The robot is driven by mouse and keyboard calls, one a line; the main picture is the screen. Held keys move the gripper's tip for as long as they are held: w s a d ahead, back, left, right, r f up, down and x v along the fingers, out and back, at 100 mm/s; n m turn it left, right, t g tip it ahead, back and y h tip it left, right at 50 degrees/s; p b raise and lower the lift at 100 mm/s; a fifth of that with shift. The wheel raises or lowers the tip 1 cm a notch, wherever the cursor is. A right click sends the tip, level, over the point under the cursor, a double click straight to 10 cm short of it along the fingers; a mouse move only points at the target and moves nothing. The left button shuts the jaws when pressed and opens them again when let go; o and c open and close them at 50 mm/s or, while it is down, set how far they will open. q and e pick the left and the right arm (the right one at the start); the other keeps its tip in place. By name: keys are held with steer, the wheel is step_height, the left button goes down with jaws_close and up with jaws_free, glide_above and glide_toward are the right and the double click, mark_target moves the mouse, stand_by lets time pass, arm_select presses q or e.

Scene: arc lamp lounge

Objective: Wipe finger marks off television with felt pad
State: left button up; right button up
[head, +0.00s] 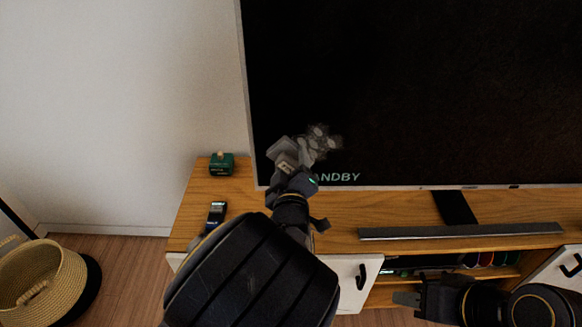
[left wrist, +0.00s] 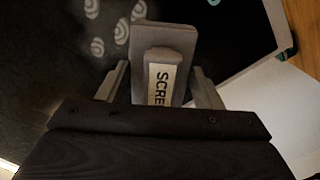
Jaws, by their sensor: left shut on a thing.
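The television (head: 420,90) is a large dark screen standing on a wooden cabinet; its lower edge reads "…ANDBY", partly covered by my gripper. Pale finger marks (head: 323,138) lie in a hazy patch near its lower left; several whorled prints show in the left wrist view (left wrist: 122,31). My left gripper (head: 296,167) is shut on the grey felt pad (left wrist: 165,42), whose label reads "SCRE…". The pad is at the screen, just left of the marks in the head view; I cannot tell if it touches. My right gripper (head: 408,298) is low at the right, its jaws unclear.
A green box (head: 222,164) and a small black device (head: 216,213) stand on the cabinet (head: 200,190) at left. A grey soundbar (head: 460,231) lies before the television's stand. A woven basket (head: 40,280) sits on the floor at left.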

arm_select(q)
steer(key=shift+w+b, duration=0.35)
steer(key=shift+w, duration=0.65)
stand_by(0.5)
steer(key=shift+d, duration=0.1)
